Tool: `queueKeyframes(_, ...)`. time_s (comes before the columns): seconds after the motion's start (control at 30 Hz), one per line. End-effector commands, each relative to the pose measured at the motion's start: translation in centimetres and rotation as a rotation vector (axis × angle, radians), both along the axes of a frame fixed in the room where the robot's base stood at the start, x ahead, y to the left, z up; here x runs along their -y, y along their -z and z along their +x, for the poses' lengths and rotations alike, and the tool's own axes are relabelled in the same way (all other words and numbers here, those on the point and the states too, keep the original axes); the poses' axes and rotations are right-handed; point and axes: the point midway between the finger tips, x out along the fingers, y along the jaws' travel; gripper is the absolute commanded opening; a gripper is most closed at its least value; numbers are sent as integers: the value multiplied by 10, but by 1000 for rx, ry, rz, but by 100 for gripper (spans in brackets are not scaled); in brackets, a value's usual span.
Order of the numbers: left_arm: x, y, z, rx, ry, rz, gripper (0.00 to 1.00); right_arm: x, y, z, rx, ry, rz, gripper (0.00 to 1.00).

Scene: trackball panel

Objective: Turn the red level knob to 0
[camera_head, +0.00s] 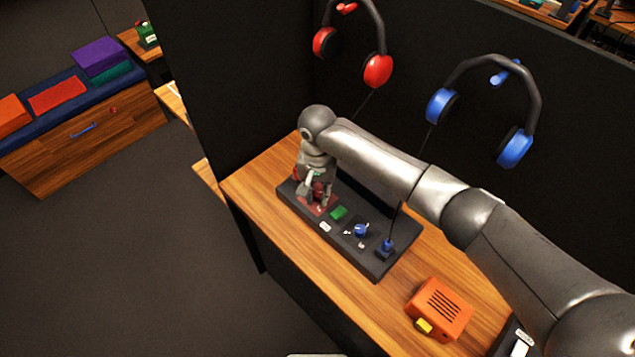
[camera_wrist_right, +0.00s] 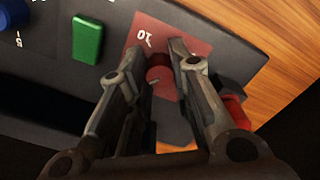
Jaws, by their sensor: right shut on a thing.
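The red level knob (camera_wrist_right: 158,76) sits on a red square patch (camera_wrist_right: 190,40) at the left end of the dark panel (camera_head: 377,268). My right gripper (camera_wrist_right: 162,65) is around the knob, one finger on each side, shut on it. In the head view my right gripper (camera_head: 318,196) points down onto the red patch and covers most of the knob. A white "10" mark shows beside the knob in the wrist view. The knob's pointer and the 0 mark cannot be made out. My left gripper is not in view.
A green block (camera_head: 338,213), a blue knob (camera_head: 360,231) and a blue plug (camera_head: 386,247) sit along the panel. A red plug (camera_wrist_right: 234,110) is close beside one finger. An orange box (camera_head: 440,308) stands on the wooden desk. Red (camera_head: 378,70) and blue (camera_head: 515,148) headphones hang behind.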

Motion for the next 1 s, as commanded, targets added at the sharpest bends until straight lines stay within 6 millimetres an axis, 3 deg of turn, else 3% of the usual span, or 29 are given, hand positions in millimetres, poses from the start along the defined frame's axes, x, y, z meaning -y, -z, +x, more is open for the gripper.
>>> queueKeyframes(0.03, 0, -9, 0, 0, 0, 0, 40, 0, -4, -1, -3, -43, 2, 0)
queueKeyframes(0.4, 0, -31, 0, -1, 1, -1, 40, 0, -2, 0, -2, -396, 2, 0)
queueKeyframes(1.0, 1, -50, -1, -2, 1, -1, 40, 0, -1, 0, -1, -967, 2, 0)
